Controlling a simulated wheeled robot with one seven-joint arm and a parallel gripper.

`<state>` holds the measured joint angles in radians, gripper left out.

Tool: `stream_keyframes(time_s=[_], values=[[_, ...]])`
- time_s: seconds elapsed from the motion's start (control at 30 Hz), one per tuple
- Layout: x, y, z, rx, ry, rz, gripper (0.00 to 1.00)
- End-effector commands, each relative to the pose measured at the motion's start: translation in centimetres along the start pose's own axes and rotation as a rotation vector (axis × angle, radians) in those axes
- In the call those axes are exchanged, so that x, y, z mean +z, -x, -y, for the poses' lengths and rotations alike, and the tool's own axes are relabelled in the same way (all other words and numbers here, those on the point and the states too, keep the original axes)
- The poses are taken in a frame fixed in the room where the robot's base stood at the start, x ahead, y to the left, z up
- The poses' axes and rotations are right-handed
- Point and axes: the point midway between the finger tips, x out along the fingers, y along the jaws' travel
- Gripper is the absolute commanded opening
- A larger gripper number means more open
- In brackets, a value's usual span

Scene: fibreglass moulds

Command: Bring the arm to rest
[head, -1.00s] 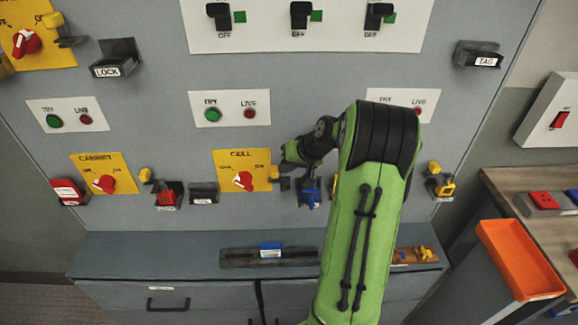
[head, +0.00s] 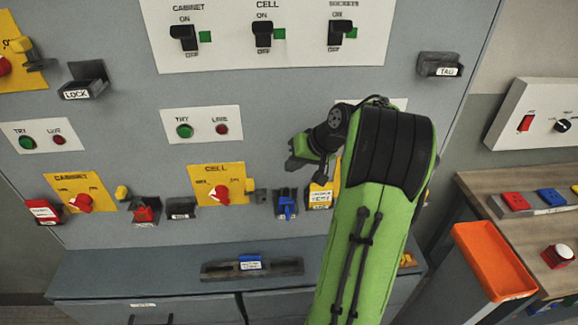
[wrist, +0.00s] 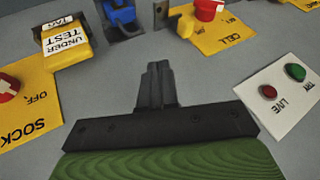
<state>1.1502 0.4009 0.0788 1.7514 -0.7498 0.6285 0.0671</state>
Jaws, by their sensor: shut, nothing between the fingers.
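My arm (head: 368,230), green with black joints, rises from the bottom of the head view and bends at a black elbow toward the grey panel (head: 110,125). My gripper (head: 296,162) is left of the elbow, in front of the panel, and only partly visible there. In the wrist view my gripper (wrist: 157,70) has its dark fingers together, with nothing between them. A yellow "UNDER TEST" tag (wrist: 67,42) and a blue lock (wrist: 120,15) are on the panel beyond the fingers. The tag (head: 320,197) is partly hidden by my arm in the head view.
The yellow CELL plate (head: 218,184) carries a red knob. A try/live plate (head: 200,125) is above it. A grey ledge (head: 120,275) runs below the panel. At right are an orange tray (head: 493,262) and a bench (head: 470,190) with coloured blocks.

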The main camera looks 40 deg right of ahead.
Motion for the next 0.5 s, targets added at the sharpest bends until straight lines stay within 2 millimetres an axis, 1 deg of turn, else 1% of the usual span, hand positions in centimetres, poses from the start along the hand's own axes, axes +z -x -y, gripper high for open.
stream_keyframes(time_s=[0.43, 0.5], values=[[0.00, -0.06, -0.07, 0.001, -0.001, -0.001, 0.00], [0.07, -0.03, 0.37, 0.003, 0.007, 0.002, 0.00]])
